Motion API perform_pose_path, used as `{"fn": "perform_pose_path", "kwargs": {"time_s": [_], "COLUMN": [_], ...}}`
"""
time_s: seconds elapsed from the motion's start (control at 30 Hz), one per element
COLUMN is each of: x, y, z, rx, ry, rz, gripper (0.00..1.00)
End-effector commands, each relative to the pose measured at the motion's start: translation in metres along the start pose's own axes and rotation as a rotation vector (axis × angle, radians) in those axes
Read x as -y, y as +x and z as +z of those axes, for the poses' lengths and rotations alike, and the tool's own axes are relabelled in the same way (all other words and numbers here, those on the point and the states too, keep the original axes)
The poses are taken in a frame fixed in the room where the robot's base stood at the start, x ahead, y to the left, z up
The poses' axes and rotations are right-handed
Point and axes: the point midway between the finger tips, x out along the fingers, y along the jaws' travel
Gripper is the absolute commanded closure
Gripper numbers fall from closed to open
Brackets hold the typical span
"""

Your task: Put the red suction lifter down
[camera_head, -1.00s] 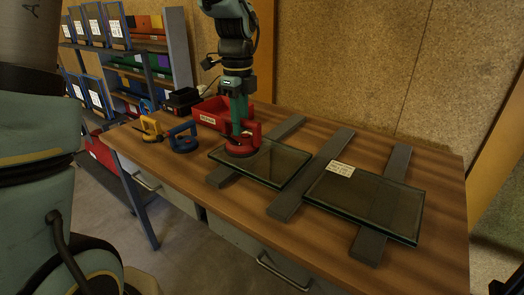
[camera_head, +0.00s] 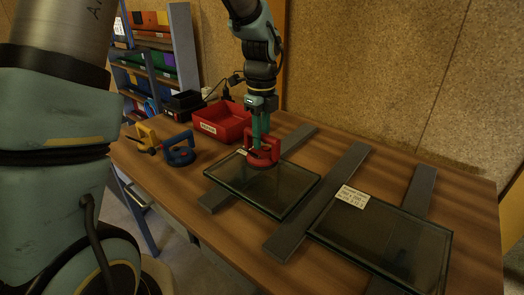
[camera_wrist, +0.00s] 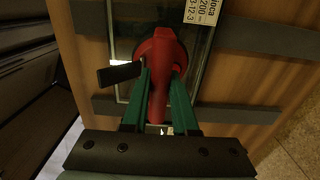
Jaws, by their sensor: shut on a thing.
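The red suction lifter (camera_head: 262,158) is at the back left part of the left glass pane (camera_head: 266,187), near its rear edge and a white label. My gripper (camera_head: 259,135) comes down on it from above and is shut on its handle. In the wrist view the red lifter (camera_wrist: 160,58) sits between the two green fingers of my gripper (camera_wrist: 159,88), with a black lever sticking out to the left. The lifter's disc appears to rest on the glass; I cannot tell whether it is stuck to it.
A second glass pane (camera_head: 384,237) with a label lies to the right. Both lie on grey strips (camera_head: 323,196). A blue lifter (camera_head: 179,152) and a yellow lifter (camera_head: 147,138) stand at the table's left. A red bin (camera_head: 222,122) is behind. Bare wood (camera_head: 150,172) shows at left.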

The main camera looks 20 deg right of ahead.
Motion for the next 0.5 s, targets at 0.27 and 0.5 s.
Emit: {"fn": "perform_pose_path", "kwargs": {"time_s": [0.27,0.5], "x": [0.000,0.000], "y": [0.029,0.043], "z": [0.000,0.000], "rx": [-0.001,0.001], "ry": [0.000,0.000], "rz": [0.002,-0.002], "gripper": [1.00,1.00]}}
